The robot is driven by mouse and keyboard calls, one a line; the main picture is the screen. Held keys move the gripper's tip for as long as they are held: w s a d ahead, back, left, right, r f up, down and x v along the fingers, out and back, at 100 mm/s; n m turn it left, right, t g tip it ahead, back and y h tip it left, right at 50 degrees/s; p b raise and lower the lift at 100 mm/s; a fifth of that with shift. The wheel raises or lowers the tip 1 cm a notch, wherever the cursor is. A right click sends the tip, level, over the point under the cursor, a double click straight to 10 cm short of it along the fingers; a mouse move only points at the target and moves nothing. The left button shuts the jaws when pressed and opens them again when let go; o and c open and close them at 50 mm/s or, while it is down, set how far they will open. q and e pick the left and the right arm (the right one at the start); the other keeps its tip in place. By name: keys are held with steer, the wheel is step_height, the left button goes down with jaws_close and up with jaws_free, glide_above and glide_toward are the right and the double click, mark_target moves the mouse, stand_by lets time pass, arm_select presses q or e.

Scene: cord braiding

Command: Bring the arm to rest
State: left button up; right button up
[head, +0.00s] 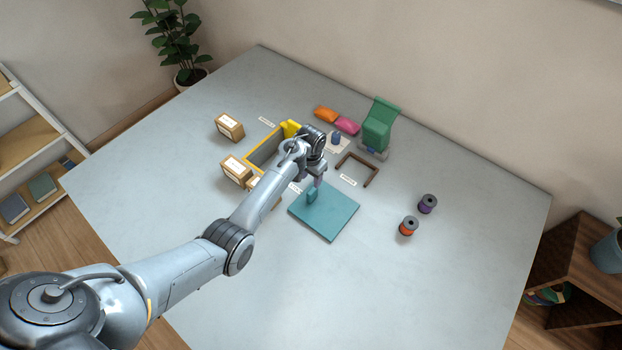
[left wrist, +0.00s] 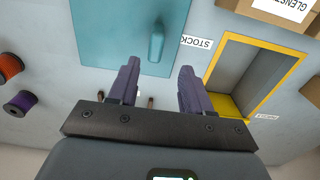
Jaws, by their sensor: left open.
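My left arm reaches in from the lower left of the head view to the middle of the table. Its gripper (head: 317,180) is near the upper edge of a teal mat (head: 330,220), close to a small teal block (head: 312,195). In the left wrist view the two purple fingers of my left gripper (left wrist: 158,72) stand wide apart with nothing between them. The arm hides part of the yellow-rimmed tray (head: 250,163). My right gripper is not in view.
Cardboard boxes (head: 230,126) stand left of the tray. Orange (head: 326,114) and pink (head: 347,126) bags, a green chair-like holder (head: 378,128) and a brown open frame (head: 360,166) are behind. Orange (head: 408,227) and purple (head: 428,204) spools stand right. The front table is clear.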

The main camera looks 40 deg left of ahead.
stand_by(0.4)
arm_select(q)
steer(key=shift+s+f, duration=0.25)
steer(key=shift+s, duration=0.25)
steer(key=s+d+r+m+t, duration=0.1)
steer(key=s+d+r, duration=0.3)
steer(key=s, duration=0.6)
steer(key=s+d+r+t, duration=0.1)
steer(key=s+d+r, duration=0.3)
steer(key=s, duration=0.6)
steer(key=s+d+r+m+t, duration=0.1)
steer(key=s+d+r+t, duration=0.1)
steer(key=s+d, duration=0.65)
step_height(320, 180, up, 34)
steer(key=s+a+p, duration=0.1)
steer(key=a+p, duration=0.1)
steer(key=p, duration=3.2)
steer(key=shift+s+a, duration=0.2)
steer(key=shift+s, duration=0.1)
